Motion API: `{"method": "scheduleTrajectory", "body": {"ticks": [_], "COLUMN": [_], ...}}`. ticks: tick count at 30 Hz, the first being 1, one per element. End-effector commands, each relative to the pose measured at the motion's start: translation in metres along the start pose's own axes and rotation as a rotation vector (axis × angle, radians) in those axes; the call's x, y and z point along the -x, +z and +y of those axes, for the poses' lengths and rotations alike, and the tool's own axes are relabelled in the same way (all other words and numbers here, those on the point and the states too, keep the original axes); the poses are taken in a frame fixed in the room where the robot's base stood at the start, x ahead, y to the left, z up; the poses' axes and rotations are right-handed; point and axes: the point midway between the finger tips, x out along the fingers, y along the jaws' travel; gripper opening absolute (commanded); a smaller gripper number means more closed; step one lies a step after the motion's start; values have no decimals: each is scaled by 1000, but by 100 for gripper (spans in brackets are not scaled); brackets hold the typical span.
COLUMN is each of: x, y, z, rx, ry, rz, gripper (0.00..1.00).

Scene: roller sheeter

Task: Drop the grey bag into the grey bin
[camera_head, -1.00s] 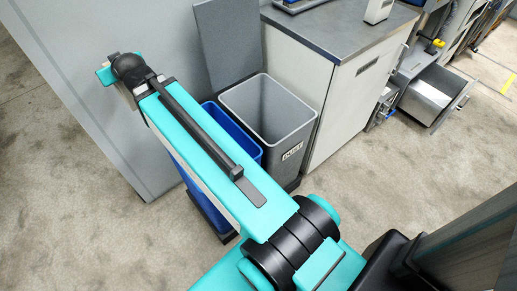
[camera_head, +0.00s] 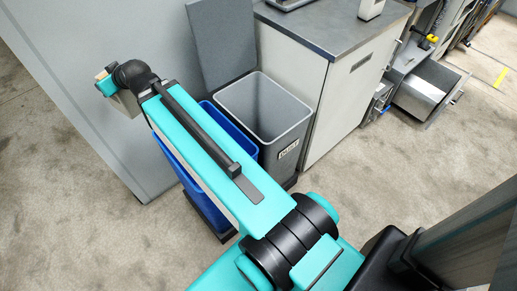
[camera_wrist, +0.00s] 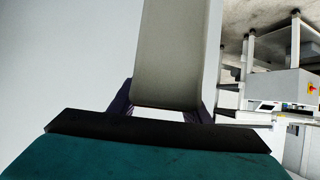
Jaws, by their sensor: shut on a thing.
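The grey bin (camera_head: 262,112) stands open in the head view, with a label on its front and its interior appearing empty where I can see in. My gripper (camera_wrist: 163,108) is shut on a plain grey thing, which I take to be the grey bag (camera_wrist: 176,50). It reaches up out of the top of the wrist view between the two dark fingers. In the head view my arm stretches to the upper left, and its wrist end is left of the grey bin, not over it. The fingers and the bag cannot be made out clearly there.
A blue bin (camera_head: 180,165) stands left of the grey bin, partly hidden under my arm. A raised grey lid (camera_head: 222,42) is behind the bins. A grey panel (camera_head: 100,60) rises at left. A cabinet (camera_head: 330,95) stands right of the bin; an open drawer (camera_head: 425,90) is farther right.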

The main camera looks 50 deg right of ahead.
Motion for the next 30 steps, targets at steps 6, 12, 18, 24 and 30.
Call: {"method": "scheduleTrajectory", "body": {"ticks": [6, 12, 18, 24, 30], "x": [-5, -5, -6, 1, 15], "y": [18, 34, 49, 62, 72], "z": [-3, -4, 7, 36, 78], "rx": [49, 101, 167, 234, 273], "ry": [-95, -190, -310, -429, -498], "rz": [0, 4, 4, 6, 6], "gripper": [3, 3, 3, 3, 3]}}
